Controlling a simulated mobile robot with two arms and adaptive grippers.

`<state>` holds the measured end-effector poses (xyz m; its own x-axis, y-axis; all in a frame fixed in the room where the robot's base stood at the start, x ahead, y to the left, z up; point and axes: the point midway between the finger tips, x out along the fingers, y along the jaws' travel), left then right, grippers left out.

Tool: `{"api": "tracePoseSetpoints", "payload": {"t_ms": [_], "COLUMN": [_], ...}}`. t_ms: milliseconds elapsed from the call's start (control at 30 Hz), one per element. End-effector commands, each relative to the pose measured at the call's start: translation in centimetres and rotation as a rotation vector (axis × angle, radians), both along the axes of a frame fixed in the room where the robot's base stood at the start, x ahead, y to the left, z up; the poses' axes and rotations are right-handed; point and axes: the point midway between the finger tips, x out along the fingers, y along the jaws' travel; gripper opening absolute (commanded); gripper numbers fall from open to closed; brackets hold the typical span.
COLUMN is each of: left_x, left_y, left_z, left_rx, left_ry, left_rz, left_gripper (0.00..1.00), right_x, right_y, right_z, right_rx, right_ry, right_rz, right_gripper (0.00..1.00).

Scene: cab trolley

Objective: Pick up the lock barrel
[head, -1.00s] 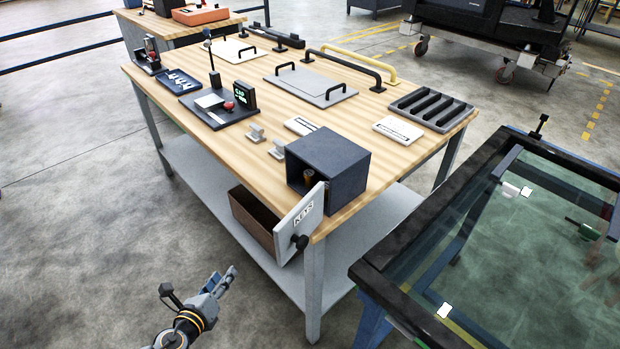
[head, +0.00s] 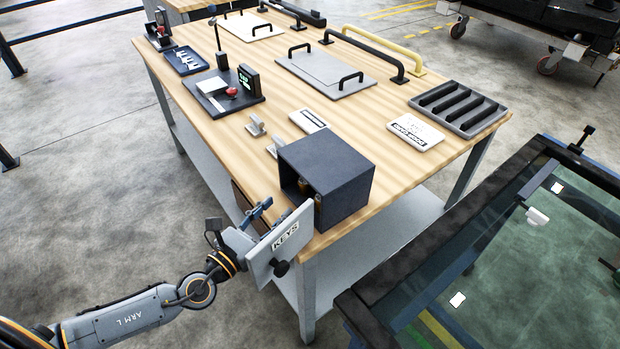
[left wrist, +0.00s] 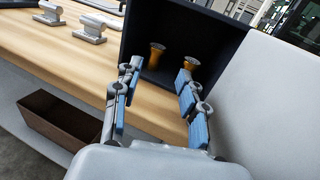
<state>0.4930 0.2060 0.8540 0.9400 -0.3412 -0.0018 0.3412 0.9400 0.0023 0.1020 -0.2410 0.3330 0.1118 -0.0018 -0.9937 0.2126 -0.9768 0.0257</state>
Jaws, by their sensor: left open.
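Two lock barrels stand in the dark open box (head: 345,178) on the workbench. In the left wrist view one barrel (left wrist: 157,55) is at the left and the other barrel (left wrist: 190,63) at the right, both brass-yellow with dark, wider tops. In the head view they are mostly hidden inside the box. My left gripper (head: 262,215) is at the box's open front, beside its swung-out door (head: 280,250) marked KEYS. In the left wrist view its blue-padded fingers (left wrist: 155,88) are open and empty, pointing at the barrels, apart from them. My right gripper is not in view.
The open door stands close to the right of my left fingers in the left wrist view (left wrist: 270,100). Small grey metal parts (head: 256,126) sit left of the box. A brown bin (left wrist: 55,120) is below the bench top. A glass-topped frame (head: 480,270) stands at the right.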

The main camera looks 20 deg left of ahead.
Motion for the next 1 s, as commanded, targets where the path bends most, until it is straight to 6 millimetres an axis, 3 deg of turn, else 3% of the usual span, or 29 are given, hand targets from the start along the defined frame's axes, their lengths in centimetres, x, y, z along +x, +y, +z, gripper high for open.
{"api": "tracePoseSetpoints", "payload": {"t_ms": [133, 267, 633, 800, 1000], "left_x": [3.1, 5.1, 8.6, 10.8, 11.3], "left_y": [-1.1, -1.8, -2.8, -3.6, -3.8], "left_z": [0.5, 0.3, -0.2, -0.4, -0.5], "left_rx": [-0.005, -0.003, -0.002, -0.004, -0.002], "left_ry": [-0.004, -0.002, -0.002, -0.001, 0.002], "left_rz": [0.003, 0.002, 0.002, 0.000, -0.001], "left_gripper": [0.42, 0.42, 0.42, 0.42, 0.42], "right_x": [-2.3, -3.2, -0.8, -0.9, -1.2], "right_y": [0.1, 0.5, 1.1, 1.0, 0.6], "right_z": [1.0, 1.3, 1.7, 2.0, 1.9], "right_rx": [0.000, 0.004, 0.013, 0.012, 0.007], "right_ry": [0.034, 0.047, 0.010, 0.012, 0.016], "right_rz": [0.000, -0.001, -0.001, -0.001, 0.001], "right_gripper": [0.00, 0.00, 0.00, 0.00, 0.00]}}
